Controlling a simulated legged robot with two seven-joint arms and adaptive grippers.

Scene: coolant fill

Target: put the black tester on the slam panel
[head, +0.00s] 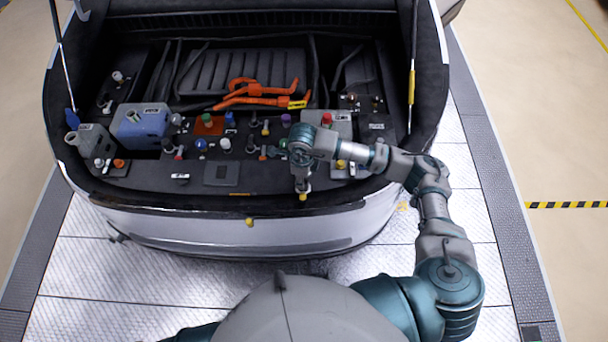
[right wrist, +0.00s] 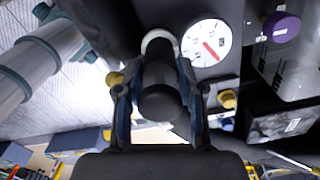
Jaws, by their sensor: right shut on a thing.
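My right gripper (head: 302,182) is over the front edge of the open car compartment, pointing down. In the right wrist view its two fingers (right wrist: 160,110) are closed on either side of a black, round-ended cylinder, which looks like the black tester (right wrist: 160,78). A white ring and a white dial with a red needle (right wrist: 207,43) show beside it; I cannot tell if the dial belongs to it. The slam panel (head: 135,178) is the dark strip along the front of the compartment. In the head view the tester is mostly hidden by my gripper. My left gripper is out of view.
Many coloured caps and small bottles crowd the shelf behind the panel. A blue-grey container (head: 142,127) stands at left, and orange cables (head: 262,92) lie at the back. A grey flat plate (head: 228,173) lies on the panel, left of my gripper.

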